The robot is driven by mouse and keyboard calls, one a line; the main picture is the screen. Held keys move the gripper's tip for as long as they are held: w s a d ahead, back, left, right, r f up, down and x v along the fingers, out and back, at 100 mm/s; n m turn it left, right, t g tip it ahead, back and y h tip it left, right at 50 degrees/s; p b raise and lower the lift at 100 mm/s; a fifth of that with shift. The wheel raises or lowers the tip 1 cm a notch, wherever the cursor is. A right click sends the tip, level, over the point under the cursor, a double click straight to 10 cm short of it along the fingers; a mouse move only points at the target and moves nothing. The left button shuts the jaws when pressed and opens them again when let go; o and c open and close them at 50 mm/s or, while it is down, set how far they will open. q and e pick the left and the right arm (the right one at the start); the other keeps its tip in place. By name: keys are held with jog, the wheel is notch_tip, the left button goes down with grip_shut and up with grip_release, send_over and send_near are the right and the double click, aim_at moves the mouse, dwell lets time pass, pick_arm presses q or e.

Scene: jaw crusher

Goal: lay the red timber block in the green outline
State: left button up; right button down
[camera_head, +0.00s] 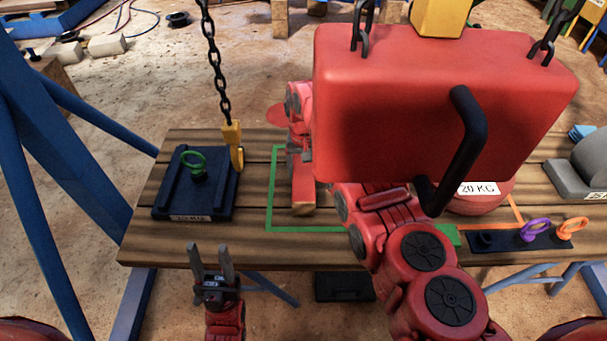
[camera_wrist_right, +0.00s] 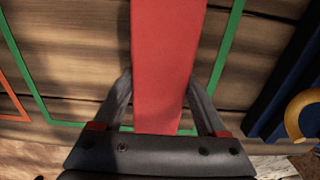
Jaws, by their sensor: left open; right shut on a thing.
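The red timber block (camera_head: 303,188) shows in the head view as a red bar with a bare wood end, over the left part of the green outline (camera_head: 268,195) on the table. My right gripper (camera_head: 297,150) is shut on it. In the right wrist view the block (camera_wrist_right: 165,60) runs lengthwise between the fingers (camera_wrist_right: 160,95), with green lines (camera_wrist_right: 232,45) on both sides. I cannot tell whether the block touches the table. The large red hanging box hides the outline's far right part. My left gripper (camera_head: 214,262) is open and empty before the table's front edge.
The red box (camera_head: 400,110) with a black handle hangs on chains. A yellow hook (camera_head: 236,150) hangs beside a dark tray (camera_head: 165,205) with a green ring. A red 20 KG weight (camera_head: 490,203) and a dark holder with purple and orange rings (camera_head: 505,242) stand right.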

aim_at(304, 168)
jog(key=shift+f, duration=0.4)
jog(key=shift+f, duration=0.1)
grip_release()
jog(key=shift+w+r, duration=0.1)
jog(key=shift+r, duration=0.4)
notch_tip(304, 168, up, 7)
jog(key=shift+f+p, duration=0.15)
jog(key=shift+p, duration=0.8)
